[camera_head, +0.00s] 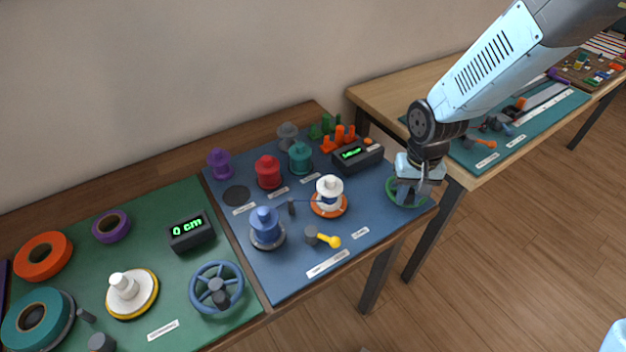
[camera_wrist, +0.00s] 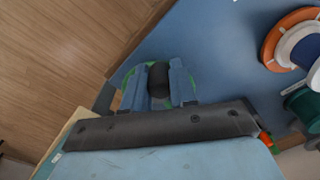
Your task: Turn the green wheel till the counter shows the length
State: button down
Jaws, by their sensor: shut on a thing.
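The green wheel (camera_head: 391,194) lies at the right corner of the blue mat in the head view. My gripper (camera_head: 409,190) reaches down over it and hides much of it. In the wrist view my gripper (camera_wrist: 161,86) has its two fingers on either side of the wheel's dark knob (camera_wrist: 158,78), shut on it. Parts of the green rim show behind the fingers. The counter (camera_head: 358,153) is a dark box with a lit green display on the same mat, to the left of and behind the wheel. Its reading is too small to make out.
Several coloured spools and a white spool (camera_head: 329,192) on an orange-rimmed base stand on the blue mat (camera_head: 294,279). A blue wheel (camera_head: 201,276) and a second counter (camera_head: 190,232) showing 0 cm sit on the green mat at left. Another table (camera_head: 385,92) stands at right.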

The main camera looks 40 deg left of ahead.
jog(key=shift+s+a, duration=0.15)
jog(key=shift+a, duration=0.25)
jog(key=shift+a+f, duration=0.1)
jog(key=shift+a, duration=0.95)
jog(key=c, duration=0.8)
grip_release()
jog(key=shift+w, duration=0.2)
notch_tip(320, 180, up, 14)
jog(key=shift+f, duration=0.1)
